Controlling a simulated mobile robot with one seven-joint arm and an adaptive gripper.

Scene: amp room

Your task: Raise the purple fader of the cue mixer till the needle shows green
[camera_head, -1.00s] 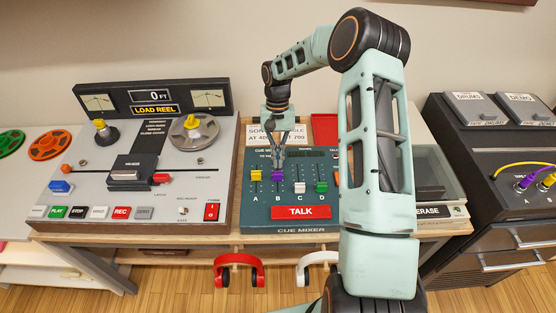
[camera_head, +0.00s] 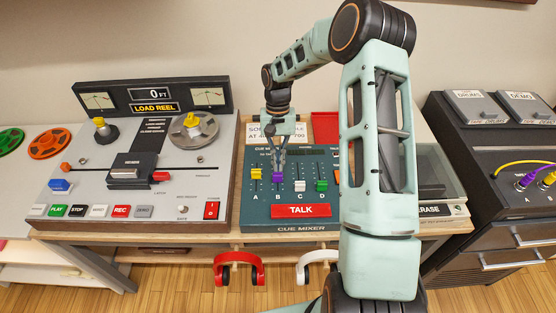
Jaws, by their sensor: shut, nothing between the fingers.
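The cue mixer (camera_head: 258,213) is a dark teal panel on the wooden bench. Its purple fader (camera_head: 278,178) is in slot B, between the yellow fader (camera_head: 256,174) and the white fader (camera_head: 300,186). A green fader (camera_head: 321,186) is in slot D. My gripper (camera_head: 278,167) points down over the mixer with its fingers shut and empty. The fingertips are just above the purple cap; I cannot tell whether they touch it. The arm and fingers cover part of the mixer's upper panel, and no mixer needle can be made out.
A tape machine (camera_head: 100,185) with two needle meters and a "LOAD REEL" sign stands at left. A red TALK button (camera_head: 301,211) lies below the faders. My arm hides the mixer's right side. Red headphones (camera_head: 240,268) hang under the bench. A dark cabinet (camera_head: 500,210) stands at right.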

